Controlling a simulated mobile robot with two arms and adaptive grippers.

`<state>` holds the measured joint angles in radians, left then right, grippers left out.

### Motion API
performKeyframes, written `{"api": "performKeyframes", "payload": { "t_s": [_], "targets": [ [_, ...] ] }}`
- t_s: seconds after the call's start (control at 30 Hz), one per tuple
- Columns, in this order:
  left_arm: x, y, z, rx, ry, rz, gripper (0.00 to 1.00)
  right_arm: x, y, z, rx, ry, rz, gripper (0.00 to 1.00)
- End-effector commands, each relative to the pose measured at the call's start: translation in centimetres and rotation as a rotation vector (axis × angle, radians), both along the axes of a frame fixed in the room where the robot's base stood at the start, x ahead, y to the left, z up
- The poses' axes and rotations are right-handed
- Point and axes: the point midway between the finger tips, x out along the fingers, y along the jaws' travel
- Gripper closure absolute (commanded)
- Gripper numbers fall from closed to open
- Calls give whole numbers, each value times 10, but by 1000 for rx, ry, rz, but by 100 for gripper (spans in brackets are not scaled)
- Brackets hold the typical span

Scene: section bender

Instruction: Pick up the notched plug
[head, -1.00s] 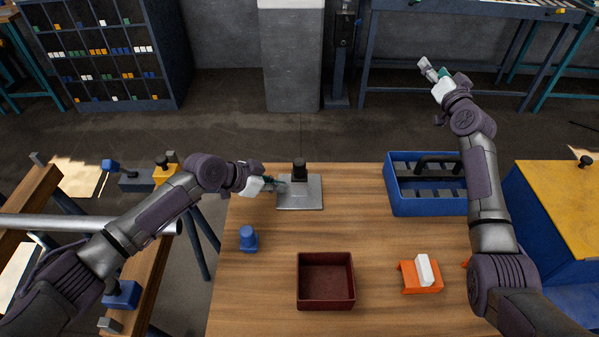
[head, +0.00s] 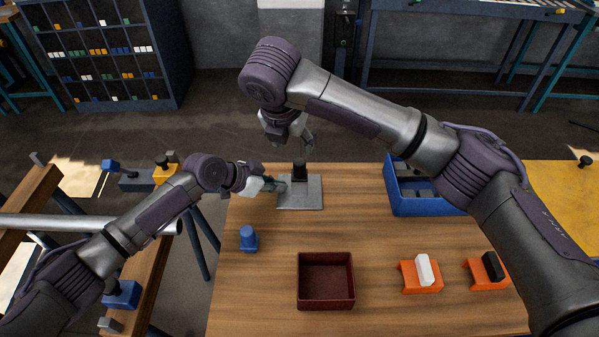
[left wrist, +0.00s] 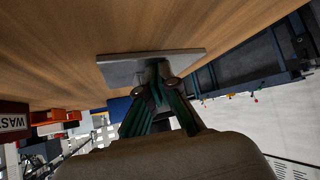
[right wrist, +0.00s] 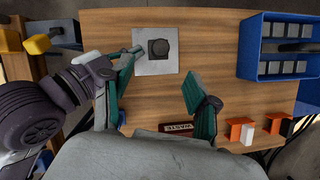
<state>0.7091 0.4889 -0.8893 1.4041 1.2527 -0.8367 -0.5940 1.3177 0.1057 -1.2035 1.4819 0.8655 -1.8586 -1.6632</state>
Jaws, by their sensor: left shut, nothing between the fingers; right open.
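A dark upright plug (head: 299,171) stands on a square grey metal plate (head: 312,196) at the back of the table; I cannot make out a notch. The right wrist view shows the plug (right wrist: 159,47) from above. My left gripper (head: 277,185) is shut and empty at the plate's left edge, beside the plug. My right gripper (head: 307,143) is open and empty, above and behind the plug, pointing down. In the right wrist view, its spread fingers (right wrist: 150,90) lie nearer the camera than the plate. A blue plug-like piece (head: 248,239) stands at the table's left.
A dark red bin (head: 326,302) sits at the front middle. Orange holders with a white block (head: 425,270) and a black block (head: 493,267) stand at right. A blue crate (head: 414,208) is at the back right. The middle of the table is clear.

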Motion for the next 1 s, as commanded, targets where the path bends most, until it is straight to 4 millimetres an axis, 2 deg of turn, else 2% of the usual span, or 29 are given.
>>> {"api": "performKeyframes", "payload": {
  "t_s": [0.2, 0.3, 0.53, 0.8, 1.0],
  "targets": [
    [-1, 1, -3, 5, 6, 0, 100, 13, -6, -37, -9, 5, 1, 40],
    [-1, 1, -3, 5, 6, 0, 100, 19, -8, -50, -7, 3, 1, 40],
    [-1, 1, -3, 5, 6, 0, 100, 26, -10, -66, -5, 4, 0, 40],
    [-2, 1, -3, 4, 6, -1, 100, 41, -15, -100, -4, 4, 0, 40],
    [-2, 1, -3, 4, 6, -1, 100, 44, -15, -105, -4, 1, 2, 40]
  ]
}}
